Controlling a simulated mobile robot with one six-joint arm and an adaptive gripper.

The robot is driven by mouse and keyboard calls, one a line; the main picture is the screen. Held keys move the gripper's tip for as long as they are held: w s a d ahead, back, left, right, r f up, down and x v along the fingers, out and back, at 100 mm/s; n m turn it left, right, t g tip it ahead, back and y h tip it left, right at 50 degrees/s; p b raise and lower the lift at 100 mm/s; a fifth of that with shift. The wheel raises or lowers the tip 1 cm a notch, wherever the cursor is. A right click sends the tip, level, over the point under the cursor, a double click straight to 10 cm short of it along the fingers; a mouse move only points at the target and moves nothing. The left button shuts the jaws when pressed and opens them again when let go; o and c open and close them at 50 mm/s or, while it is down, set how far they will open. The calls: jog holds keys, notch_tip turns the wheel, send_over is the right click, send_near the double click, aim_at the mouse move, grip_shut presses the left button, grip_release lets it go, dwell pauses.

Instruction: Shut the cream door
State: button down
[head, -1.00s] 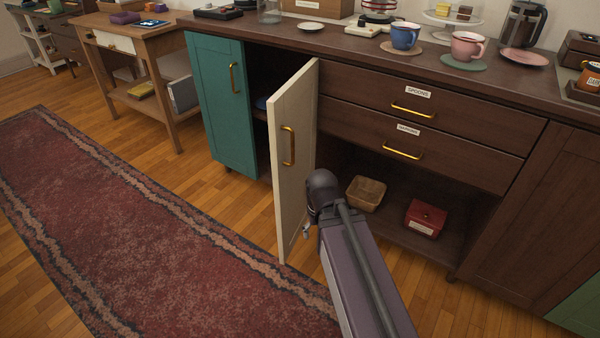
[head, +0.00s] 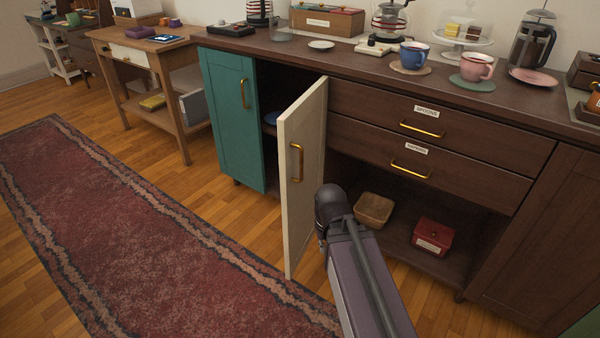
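The cream door (head: 308,190) stands open, swung well out from the dark wooden cabinet (head: 345,58). Its far edge meets the cabinet front left of the drawers, and its free edge points toward the rug. I see the face with its upright brass handle (head: 297,162), near the free edge. Left of the door, a dark compartment shows with a blue dish (head: 272,117) inside. My arm reaches up from the bottom, and its dark end joint is close to the right of the door's lower part. I cannot tell whether they touch. My gripper's fingers are hidden.
A teal door (head: 228,110) stands left of the compartment. A red rug (head: 140,230) covers the floor at left. Cups stand on the cabinet top.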

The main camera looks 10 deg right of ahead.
notch_tip(320, 180, up, 6)
jog(key=p, duration=0.5)
jog(key=shift+r, duration=0.1)
